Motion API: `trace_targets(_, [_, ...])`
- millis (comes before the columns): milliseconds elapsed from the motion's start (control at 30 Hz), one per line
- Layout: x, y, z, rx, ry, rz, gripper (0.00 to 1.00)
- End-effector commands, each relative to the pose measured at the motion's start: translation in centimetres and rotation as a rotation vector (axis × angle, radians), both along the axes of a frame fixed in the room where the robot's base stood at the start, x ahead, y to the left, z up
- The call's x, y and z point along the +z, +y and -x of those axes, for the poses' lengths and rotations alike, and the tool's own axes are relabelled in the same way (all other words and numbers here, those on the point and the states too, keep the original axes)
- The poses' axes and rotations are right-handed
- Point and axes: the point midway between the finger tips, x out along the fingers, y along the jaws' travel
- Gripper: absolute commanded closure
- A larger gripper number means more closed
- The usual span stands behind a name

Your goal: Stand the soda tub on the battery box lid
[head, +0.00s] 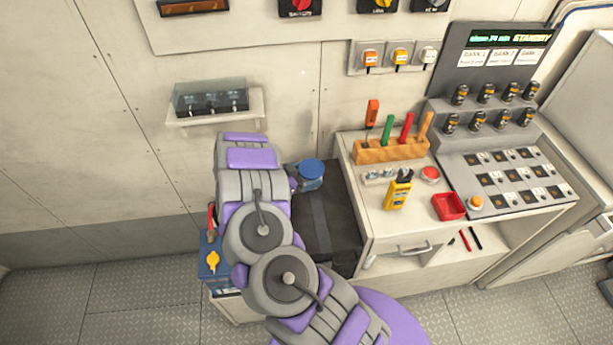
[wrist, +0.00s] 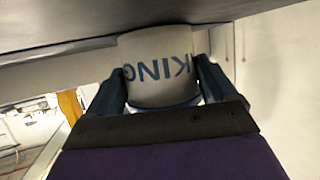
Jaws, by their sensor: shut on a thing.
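The soda tub (head: 311,170) has a blue lid and shows above the back part of a black battery box lid (head: 333,215) in the head view. In the wrist view the tub (wrist: 160,68) is pale with dark blue lettering. My gripper (wrist: 163,85) is shut on it, one dark finger on each side. A dark flat surface (wrist: 60,45) crosses the top of the wrist view, close to the tub's end. I cannot tell whether the tub touches the lid. My arm hides the left side of the box in the head view.
Right of the box, a bench (head: 375,225) carries a wooden tool rack (head: 390,151), a yellow meter (head: 398,195) and a red tray (head: 448,206). A blue container (head: 213,262) stands left of my arm. A wall shelf (head: 215,115) holds a clear-covered unit.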

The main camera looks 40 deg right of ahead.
Motion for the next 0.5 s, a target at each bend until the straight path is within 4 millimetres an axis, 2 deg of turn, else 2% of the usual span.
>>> trace_targets(300, [-0.26, -0.36, 0.0, -0.002, -0.002, -0.002, 0.6])
trace_targets(333, [-0.22, -0.35, 0.01, -0.002, -0.002, -0.003, 0.12])
trace_targets(467, [-0.16, -0.19, 0.02, -0.001, -0.001, -0.002, 0.0])
trace_targets(500, [-0.16, -0.18, 0.01, -0.001, -0.001, -0.002, 0.0])
